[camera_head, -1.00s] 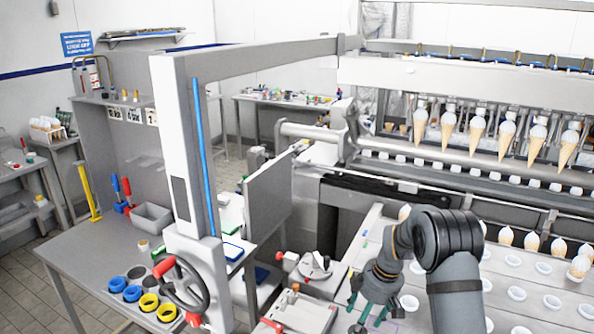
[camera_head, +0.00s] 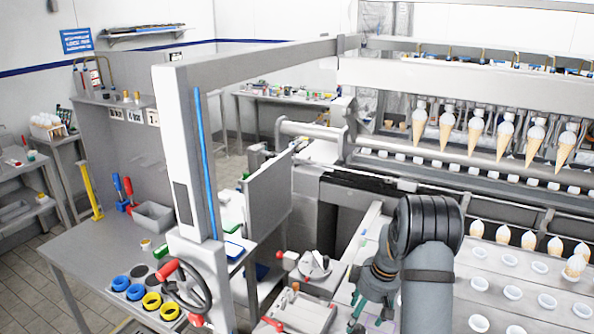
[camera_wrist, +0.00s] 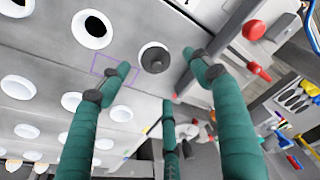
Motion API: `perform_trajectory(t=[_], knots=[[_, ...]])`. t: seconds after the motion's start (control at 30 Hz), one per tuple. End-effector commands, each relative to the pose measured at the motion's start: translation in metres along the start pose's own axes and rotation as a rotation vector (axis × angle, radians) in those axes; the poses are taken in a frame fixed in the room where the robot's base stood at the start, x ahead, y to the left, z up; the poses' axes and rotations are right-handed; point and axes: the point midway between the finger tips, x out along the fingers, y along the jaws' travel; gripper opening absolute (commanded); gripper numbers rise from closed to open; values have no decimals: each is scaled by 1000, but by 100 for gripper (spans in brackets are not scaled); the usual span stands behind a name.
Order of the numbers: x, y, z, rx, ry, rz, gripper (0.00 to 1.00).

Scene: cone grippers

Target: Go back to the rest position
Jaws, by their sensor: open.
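My gripper (camera_head: 370,308) is at the lower middle of the head view, over the left edge of the white perforated tray table (camera_head: 487,262). Its green fingers are spread apart. In the wrist view my gripper (camera_wrist: 165,90) shows three green fingers with dark joints, open and with nothing between them. Below the fingers lie the white surface with round white-rimmed holes (camera_wrist: 92,29) and one dark round piece (camera_wrist: 155,57). A thin purple rectangle outline (camera_wrist: 112,73) shows on the surface, partly behind a finger.
White-topped cones (camera_head: 529,240) stand in the tray to the right. More cones (camera_head: 474,132) hang from the machine behind. A red-handled fixture (camera_head: 315,265) sits just left of the gripper. A grey post (camera_head: 186,150) and handwheel (camera_head: 183,287) stand further left.

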Motion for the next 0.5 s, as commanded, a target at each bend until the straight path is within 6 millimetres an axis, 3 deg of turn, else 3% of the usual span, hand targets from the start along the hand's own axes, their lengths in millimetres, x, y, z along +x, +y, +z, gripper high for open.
perform_trajectory(t=[0.5], knots=[[3,-28,21,206,0,42,64]])
